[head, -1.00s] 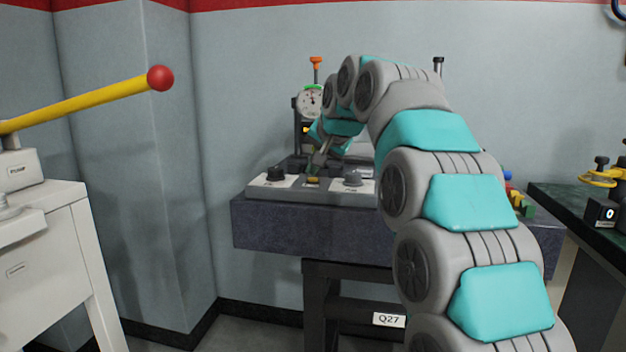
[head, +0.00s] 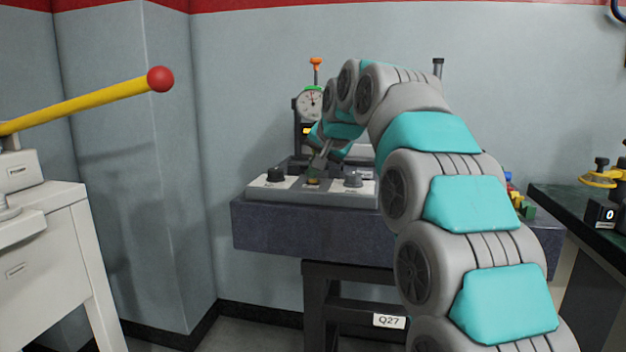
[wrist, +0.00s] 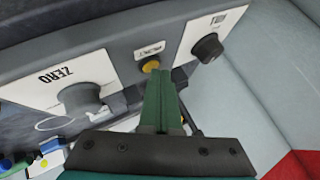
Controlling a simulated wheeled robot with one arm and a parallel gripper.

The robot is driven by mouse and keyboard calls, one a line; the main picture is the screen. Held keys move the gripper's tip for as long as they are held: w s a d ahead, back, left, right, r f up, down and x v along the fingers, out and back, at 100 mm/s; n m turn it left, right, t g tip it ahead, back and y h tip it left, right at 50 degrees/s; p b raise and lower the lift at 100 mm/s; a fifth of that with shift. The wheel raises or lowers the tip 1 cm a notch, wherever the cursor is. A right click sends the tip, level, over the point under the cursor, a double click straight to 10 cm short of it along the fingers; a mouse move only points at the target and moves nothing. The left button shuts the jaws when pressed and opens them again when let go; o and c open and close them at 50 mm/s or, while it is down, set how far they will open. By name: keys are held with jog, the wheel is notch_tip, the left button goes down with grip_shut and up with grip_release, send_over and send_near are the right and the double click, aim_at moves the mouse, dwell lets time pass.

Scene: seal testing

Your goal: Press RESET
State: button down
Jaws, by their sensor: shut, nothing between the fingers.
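The grey control panel (head: 330,194) sits on the dark stone slab. In its middle is a small yellow round button (wrist: 150,65), with a small label (wrist: 149,49) beside it that I cannot read clearly. The button shows small and orange-brown in the head view (head: 313,182). My gripper (wrist: 161,74) is shut and empty, its green fingertips right at the button's edge in the wrist view. In the head view my gripper (head: 316,175) points down at the button from above. I cannot tell whether the tips touch it; they cover part of it.
A black knob (wrist: 207,48) and a grey knob (wrist: 80,98) on a plate marked ZERO flank the button closely. A dial gauge (head: 309,103) on a stand rises behind the panel. A yellow lever (head: 85,104) with a red ball is at left, a dark bench (head: 570,205) at right.

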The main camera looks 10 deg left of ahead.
aim_at(314, 185)
jog(key=shift+r+p, duration=0.5)
jog(key=shift+r, duration=0.2)
jog(key=shift+r, duration=0.15)
notch_tip(314, 185, up, 3)
jog(key=p, duration=0.2)
jog(key=shift+p, duration=0.35)
jog(key=shift+r+p, duration=0.35)
jog(key=shift+r, duration=0.5)
